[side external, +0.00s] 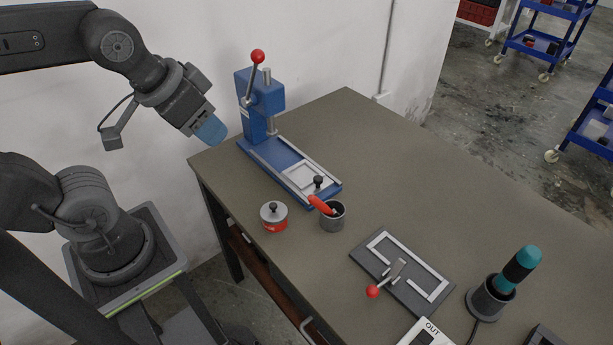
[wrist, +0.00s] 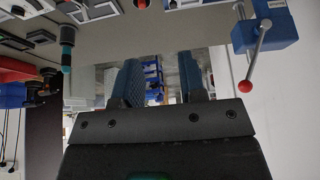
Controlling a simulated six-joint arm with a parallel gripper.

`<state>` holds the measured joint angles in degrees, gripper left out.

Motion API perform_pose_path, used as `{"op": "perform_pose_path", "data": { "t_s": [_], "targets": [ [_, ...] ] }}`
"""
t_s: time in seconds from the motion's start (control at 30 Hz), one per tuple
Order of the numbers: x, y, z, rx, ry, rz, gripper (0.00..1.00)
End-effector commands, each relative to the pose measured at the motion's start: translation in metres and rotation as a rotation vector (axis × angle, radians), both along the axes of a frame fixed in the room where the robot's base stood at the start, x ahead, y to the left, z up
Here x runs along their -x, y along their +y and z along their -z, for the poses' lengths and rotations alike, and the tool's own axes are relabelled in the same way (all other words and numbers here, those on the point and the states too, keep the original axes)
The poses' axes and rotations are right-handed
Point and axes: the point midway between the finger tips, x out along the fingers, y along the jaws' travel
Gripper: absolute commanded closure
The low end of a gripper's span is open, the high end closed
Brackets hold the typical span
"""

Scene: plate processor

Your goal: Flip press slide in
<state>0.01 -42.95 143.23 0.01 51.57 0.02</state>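The blue press (side external: 262,98) stands at the table's back left, with a lever ending in a red ball (side external: 257,57) raised above it. Its blue base (side external: 263,152) runs toward the front right. The pale slide (side external: 300,177) with a black knob (side external: 318,181) sits at the base's front end, clear of the press head. My gripper (side external: 211,130) hangs left of the press, beyond the table edge, touching nothing. In the wrist view its two blue fingers (wrist: 160,78) are apart with nothing between them. The press (wrist: 264,25) and red ball (wrist: 245,86) also show there, upper right.
A red-and-grey lidded pot (side external: 273,217) and a grey cup with a red-handled tool (side external: 332,216) stand near the slide. A clamp fixture (side external: 403,271) and a teal-topped tool in a holder (side external: 492,297) are further right. The table's back right is clear.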

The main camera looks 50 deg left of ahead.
Motion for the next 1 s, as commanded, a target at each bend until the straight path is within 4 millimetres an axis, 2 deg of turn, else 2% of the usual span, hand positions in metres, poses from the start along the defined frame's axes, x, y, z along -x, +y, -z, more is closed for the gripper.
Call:
{"op": "perform_pose_path", "data": {
  "t_s": [0.03,0.17,0.27,0.4,0.67,0.87,1.0],
  "targets": [
    [-0.001,0.0,0.0,-0.003,0.003,0.004,0.67],
    [-0.009,0.0,-0.001,-0.038,0.03,0.045,0.79],
    [-0.022,0.0,-0.001,-0.097,0.076,0.117,0.89],
    [-0.048,-0.001,0.003,-0.207,0.161,0.259,1.0],
    [-0.104,-0.008,0.025,-0.416,0.324,0.544,1.0],
    [-0.147,-0.018,0.054,-0.57,0.45,0.769,1.0],
    [-0.174,-0.028,0.082,-0.673,0.541,0.929,1.0]
  ]
}}
